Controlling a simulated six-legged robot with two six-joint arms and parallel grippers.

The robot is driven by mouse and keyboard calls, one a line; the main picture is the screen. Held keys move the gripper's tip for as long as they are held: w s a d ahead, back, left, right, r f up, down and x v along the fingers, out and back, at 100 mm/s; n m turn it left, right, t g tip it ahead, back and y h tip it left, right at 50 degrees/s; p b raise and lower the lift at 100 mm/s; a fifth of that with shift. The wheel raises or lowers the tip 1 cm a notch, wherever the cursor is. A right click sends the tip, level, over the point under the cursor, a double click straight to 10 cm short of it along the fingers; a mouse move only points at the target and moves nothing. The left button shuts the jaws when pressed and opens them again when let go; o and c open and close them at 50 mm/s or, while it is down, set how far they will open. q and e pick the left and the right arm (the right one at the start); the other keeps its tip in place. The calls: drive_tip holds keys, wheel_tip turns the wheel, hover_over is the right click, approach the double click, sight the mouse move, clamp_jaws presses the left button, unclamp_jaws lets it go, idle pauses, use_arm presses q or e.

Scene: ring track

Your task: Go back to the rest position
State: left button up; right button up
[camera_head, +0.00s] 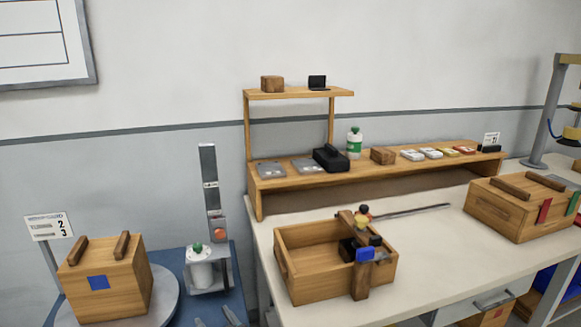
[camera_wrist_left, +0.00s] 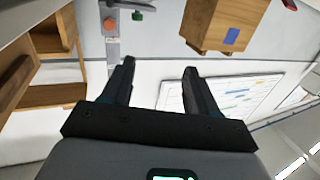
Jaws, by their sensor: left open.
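My left gripper (camera_head: 217,318) shows only as two dark fingertips at the bottom edge of the head view, in front of the blue stand. In the left wrist view, my left gripper (camera_wrist_left: 159,68) is open, with its two dark fingers apart and nothing between them. The rest of the left arm is out of the head view. My right gripper is not in view.
A wooden box with a blue patch (camera_head: 108,290) stands on a round grey table at left. An open wooden crate (camera_head: 290,272) sits on the white workbench (camera_head: 425,255). A closed wooden box (camera_head: 500,215) is at right. A shelf (camera_head: 345,180) holds several small items behind.

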use_arm(q)
drive_tip(key=s+a+f+m+g+h+p, duration=0.35)
drive_tip(key=s+a+f+h+p, duration=0.2)
drive_tip(key=a+f, duration=0.3)
drive_tip(key=s+d+f+g+h, duration=0.3)
drive_tip(key=s+d, duration=0.1)
drive_tip(key=s, duration=0.4)
drive_tip(key=s+d+f+m+g+h, duration=0.1)
drive_tip(key=s+d+f+g+h, duration=0.2)
drive_tip(key=s, duration=0.6)
drive_tip(key=s+d+f+g+h+p, duration=0.1)
drive_tip(key=s+d+f+g+h, duration=0.2)
drive_tip(key=s+d, duration=0.3)
drive_tip(key=s+g, duration=0.1)
drive_tip(key=s, duration=0.1)
drive_tip(key=shift+s, duration=0.35)
